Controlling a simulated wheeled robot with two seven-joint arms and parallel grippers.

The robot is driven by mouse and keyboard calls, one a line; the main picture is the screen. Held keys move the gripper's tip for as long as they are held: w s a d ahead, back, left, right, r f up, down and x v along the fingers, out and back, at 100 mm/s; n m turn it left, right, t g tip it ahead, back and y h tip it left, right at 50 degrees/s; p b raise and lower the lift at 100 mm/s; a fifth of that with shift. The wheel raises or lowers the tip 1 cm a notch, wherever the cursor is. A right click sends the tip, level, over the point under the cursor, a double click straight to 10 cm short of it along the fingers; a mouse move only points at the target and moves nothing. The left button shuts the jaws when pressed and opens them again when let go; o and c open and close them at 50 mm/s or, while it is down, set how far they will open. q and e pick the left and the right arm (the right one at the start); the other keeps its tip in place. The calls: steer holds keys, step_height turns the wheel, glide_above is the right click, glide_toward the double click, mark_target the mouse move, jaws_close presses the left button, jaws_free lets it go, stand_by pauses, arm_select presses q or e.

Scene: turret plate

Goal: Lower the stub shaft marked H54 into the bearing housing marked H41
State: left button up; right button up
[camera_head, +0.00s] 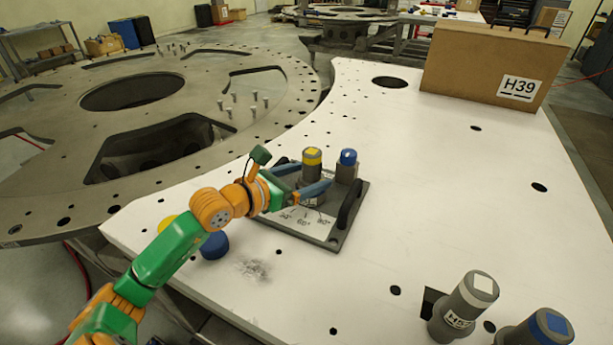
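A grey stub shaft with a yellow top (312,158) stands upright on a dark fixture plate (357,205); its tag is mostly hidden and I cannot read it. My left gripper (318,178) reaches in from the left, with one blue finger in front of this shaft and one behind. I cannot tell whether the fingers press on it. A blue-topped grey part (347,165) stands just right of it. A white-topped grey cylinder (465,308) at the lower right has a tag starting H5, its last digit unclear. I cannot make out H41 anywhere. My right gripper is out of view.
A blue-topped cylinder (540,330) is cut off at the lower right. A blue round part (214,246) and a yellow one (167,223) sit by my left arm. The fixture plate has a dark handle (351,204). A box marked H39 (490,65) stands at the back.

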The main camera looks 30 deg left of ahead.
arm_select(q)
steer(key=shift+o, duration=0.5)
steer(key=shift+s+a+f, duration=0.1)
steer(key=shift+s, duration=0.2)
steer(key=b+v, duration=0.2)
steer(key=v, duration=0.4)
steer(key=shift+s+b, duration=0.1)
steer(key=shift+b, duration=0.25)
steer(key=shift+s+r, duration=0.2)
steer(key=shift+r, duration=0.05)
